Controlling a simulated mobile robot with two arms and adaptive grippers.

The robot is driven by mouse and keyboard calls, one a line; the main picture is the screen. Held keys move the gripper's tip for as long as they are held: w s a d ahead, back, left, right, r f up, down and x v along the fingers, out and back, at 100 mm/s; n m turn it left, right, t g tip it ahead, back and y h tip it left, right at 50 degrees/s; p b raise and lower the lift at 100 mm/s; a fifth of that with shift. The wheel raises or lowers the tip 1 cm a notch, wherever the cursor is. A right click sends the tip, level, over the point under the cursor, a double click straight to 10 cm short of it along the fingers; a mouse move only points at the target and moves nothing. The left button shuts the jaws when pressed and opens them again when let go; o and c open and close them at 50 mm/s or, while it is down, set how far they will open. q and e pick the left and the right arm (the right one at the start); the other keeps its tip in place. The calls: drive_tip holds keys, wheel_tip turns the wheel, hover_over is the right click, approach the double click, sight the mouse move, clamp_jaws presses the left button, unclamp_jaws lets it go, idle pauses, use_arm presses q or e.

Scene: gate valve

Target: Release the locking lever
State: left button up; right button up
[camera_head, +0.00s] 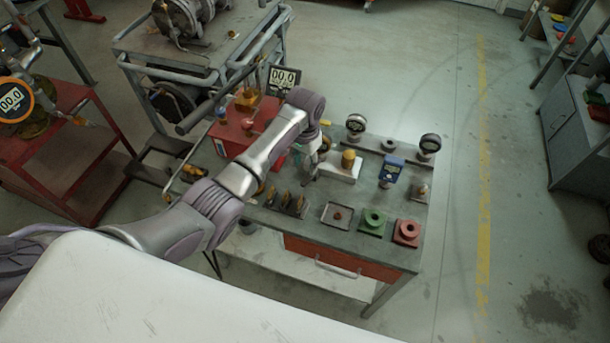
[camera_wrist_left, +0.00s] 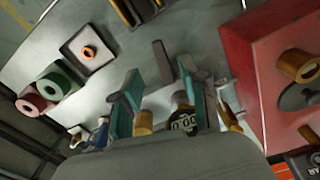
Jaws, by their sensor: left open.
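My left gripper (camera_head: 312,162) is over the middle of the workbench, largely hidden behind my own wrist in the head view. In the left wrist view, its two teal fingers (camera_wrist_left: 158,85) are spread apart. A grey bar (camera_wrist_left: 162,60), possibly the locking lever, shows near the gap between the fingertips; I cannot tell whether it touches them. A pale block with a brass knob (camera_head: 348,159) stands just right of the gripper. A brass cylinder (camera_wrist_left: 143,123) shows behind the fingers in the wrist view. My right gripper is not in view.
On the workbench are a red box (camera_head: 232,132), a square tray (camera_head: 337,215), a green block (camera_head: 373,222), a red block (camera_head: 407,232), a blue device (camera_head: 391,170) and two round gauges at the back. A pipe cart (camera_head: 185,60) stands behind.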

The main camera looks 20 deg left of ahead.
sight(306, 181)
use_arm(q)
wheel_tip(306, 181, down, 7)
drive_tip(key=shift+f, duration=0.1)
idle(0.3)
clamp_jaws()
drive_tip(key=shift+d, duration=0.1)
